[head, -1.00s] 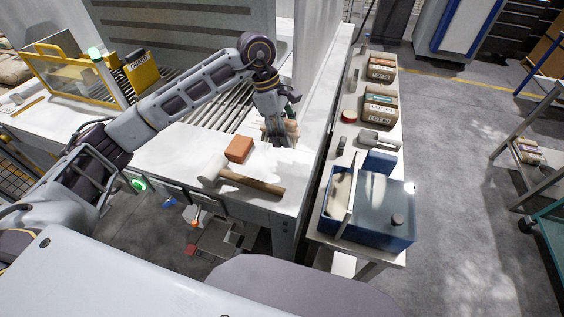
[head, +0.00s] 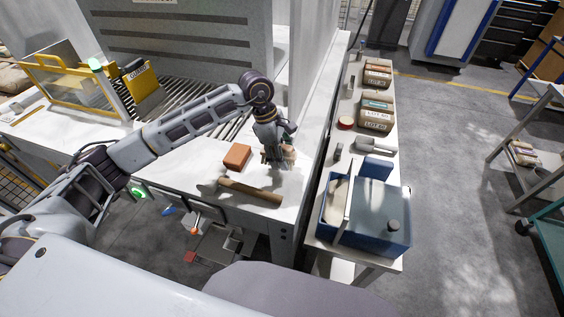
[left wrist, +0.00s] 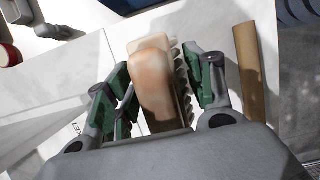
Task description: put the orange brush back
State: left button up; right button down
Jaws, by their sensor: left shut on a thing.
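A brush (left wrist: 155,80) with a tan-orange back and a row of bristles along its right side sits between the fingers of my left gripper (left wrist: 160,98) in the left wrist view. My left gripper (head: 277,156) is shut on it, low over the white table, right of an orange block. In the head view, the gripper hides most of the brush (head: 290,150). I cannot tell whether the brush touches the table. My right gripper is not in view.
An orange block (head: 237,157) and a wooden handle (head: 250,192) lie on the white table (head: 190,160). A side bench to the right holds a blue bin (head: 325,212), a scoop (head: 375,146) and labelled sacks (head: 376,112). The table's front edge is close.

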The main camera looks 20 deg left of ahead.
pick_arm(q)
jog(key=shift+f, duration=0.1)
jog(key=shift+f+p, duration=0.5)
jog(key=shift+f, duration=1.3)
jog(key=shift+f, duration=0.15)
jog(key=o, duration=1)
jog(key=b+v, duration=0.3)
jog(key=v, duration=0.8)
jog(key=shift+a+r, duration=0.15)
jog(key=shift+r, duration=0.5)
